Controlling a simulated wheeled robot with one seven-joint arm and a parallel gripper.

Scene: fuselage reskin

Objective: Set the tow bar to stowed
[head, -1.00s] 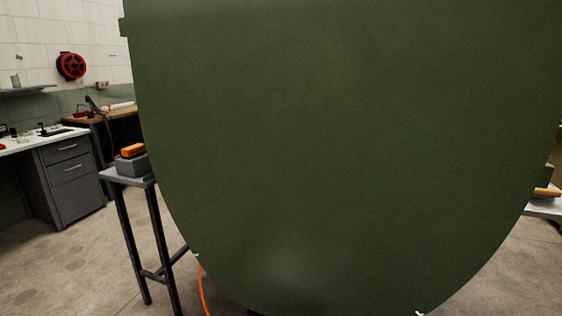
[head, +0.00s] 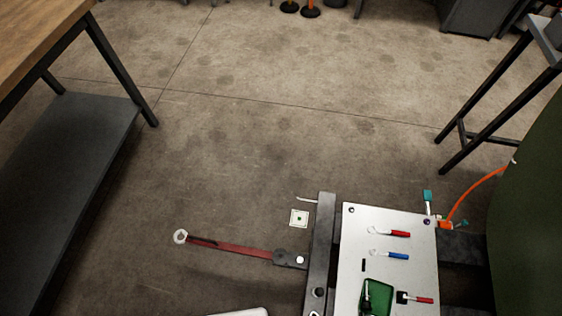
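The tow bar (head: 232,248) is a red bar low in the head view. It sticks out to the left from a dark bracket (head: 288,259) on a dark frame rail (head: 323,232). A pale ring is at its far left end. The bar appears roughly level, pointing away from the frame over the concrete floor. My gripper is not in view.
A white panel (head: 405,222) with red and blue handled tools and a green tray (head: 377,295) lies right of the rail. An orange hose (head: 470,195) runs to the green fuselage (head: 530,230). A workbench (head: 45,35) stands at left. The floor between is open.

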